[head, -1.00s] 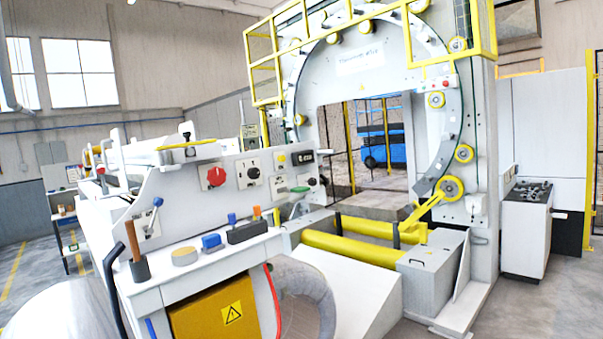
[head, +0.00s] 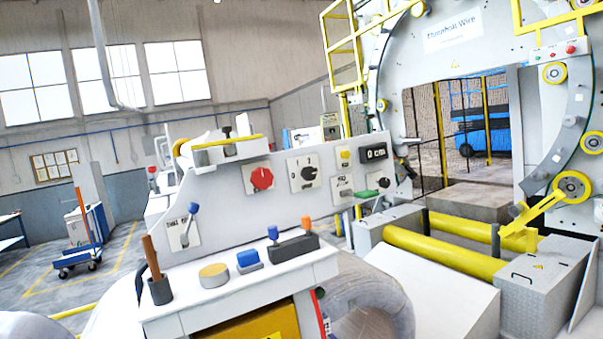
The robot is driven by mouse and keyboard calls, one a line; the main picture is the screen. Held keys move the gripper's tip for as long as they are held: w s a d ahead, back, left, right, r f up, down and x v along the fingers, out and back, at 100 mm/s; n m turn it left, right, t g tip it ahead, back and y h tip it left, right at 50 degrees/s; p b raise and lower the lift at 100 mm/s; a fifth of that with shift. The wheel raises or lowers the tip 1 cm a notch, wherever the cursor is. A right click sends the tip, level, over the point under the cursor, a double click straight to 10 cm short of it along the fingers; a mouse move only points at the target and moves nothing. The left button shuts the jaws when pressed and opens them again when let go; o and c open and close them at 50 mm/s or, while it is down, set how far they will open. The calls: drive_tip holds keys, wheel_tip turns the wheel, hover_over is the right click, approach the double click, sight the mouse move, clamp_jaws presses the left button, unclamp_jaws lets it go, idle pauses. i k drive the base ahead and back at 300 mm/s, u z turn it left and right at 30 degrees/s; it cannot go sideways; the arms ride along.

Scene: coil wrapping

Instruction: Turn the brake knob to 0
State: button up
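The control panel (head: 232,203) stands left of the middle, facing me. It carries a red knob (head: 262,179) on a white plate. To its right, a black knob (head: 308,173) sits on a white plate with small marks that look like 0 and 1. A smaller black knob (head: 384,183) is near the panel's right end, below a black display (head: 374,153) reading about 0 cm. A lever with a blue grip (head: 190,220) is at the panel's left. I cannot read which knob is labelled brake. My gripper is not in view.
A white shelf (head: 222,297) juts out below the panel, holding a cup with a brown handle (head: 160,290), a round tan item (head: 213,274) and blue blocks. Yellow rollers (head: 440,262) and the large ring machine (head: 450,62) stand right.

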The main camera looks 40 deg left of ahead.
sight(309, 173)
drive_tip(key=u, duration=0.45)
drive_tip(key=i, duration=1.2)
drive_tip(key=u, duration=1.25)
drive_tip(key=i, duration=0.65)
drive_tip(key=u, duration=0.4)
drive_tip(key=k, duration=0.85)
drive_tip(key=u, duration=0.2)
drive_tip(key=i, duration=0.85)
drive_tip(key=z, duration=0.15)
